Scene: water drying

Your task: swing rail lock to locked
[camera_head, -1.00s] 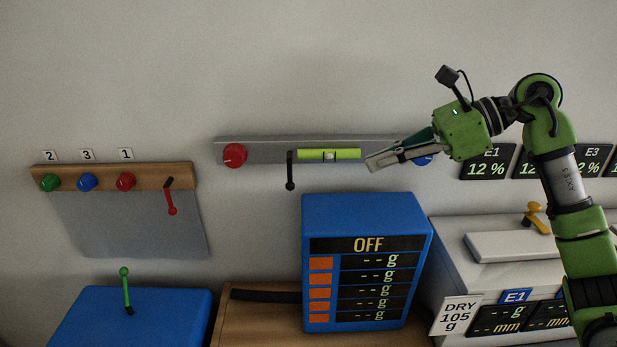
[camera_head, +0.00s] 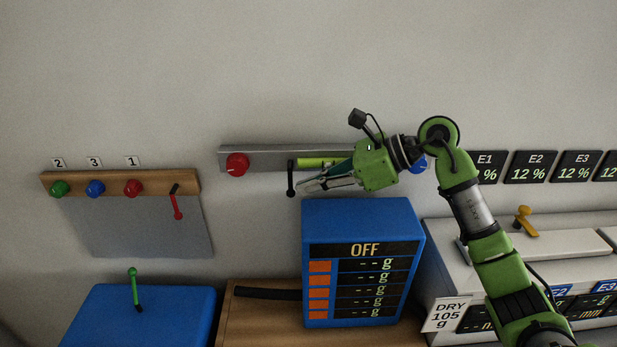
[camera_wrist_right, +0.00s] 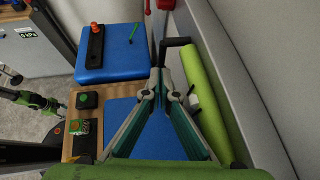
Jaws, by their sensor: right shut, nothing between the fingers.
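The rail lock appears to be the black lever (camera_head: 291,178) at the left part of the grey wall rail (camera_head: 262,157). It hangs down from the rail, close to vertical. The same black lever shows just beyond the fingertips in the right wrist view (camera_wrist_right: 176,42). My right gripper (camera_head: 301,188) is shut and empty. Its fingertips are just right of the lever's lower end; I cannot tell whether they touch it. In the wrist view the fingers (camera_wrist_right: 159,76) point towards the lever. My left gripper is not seen in the head view.
A red knob (camera_head: 237,164) sits left of the lever. A blue display box (camera_head: 313,225) stands below my gripper. The wall above the rail is clear.

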